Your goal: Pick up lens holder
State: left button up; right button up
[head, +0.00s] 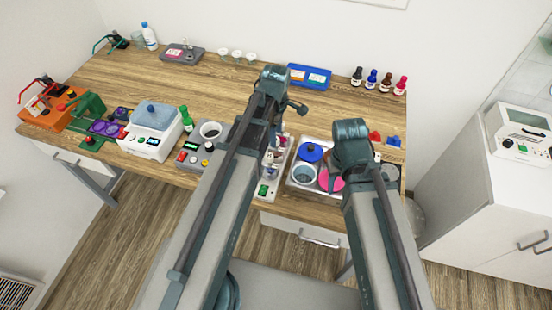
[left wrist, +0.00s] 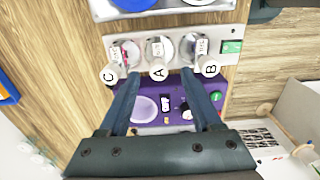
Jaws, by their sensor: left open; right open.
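My left gripper (left wrist: 160,76) is open and empty in the left wrist view. Its fingertips point at a grey rack (left wrist: 224,31) with three round slots. Clear or metallic pieces with round white tags stand there: C (left wrist: 109,74), A (left wrist: 158,70) and B (left wrist: 208,68). Tag A lies between the fingertips in the picture; contact is not visible. Which piece is the lens holder, I cannot tell. In the head view the rack (head: 265,181) is partly hidden by my left arm, as is the left gripper's tip. My right gripper's fingers are not visible.
A purple device (left wrist: 178,105) shows between my left fingers, nearer the wrist. A white scale (head: 150,133) stands left. Dropper bottles (head: 372,80) line the back. The table's middle (head: 205,85) is clear.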

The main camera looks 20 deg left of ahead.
aim_at(276, 149)
pick_arm(q)
jog(key=shift+f, duration=0.1)
notch_tip(276, 149, down, 5)
jog(key=b, duration=0.5)
jog(key=shift+w+f, duration=0.1)
grip_shut()
dwell(1.2)
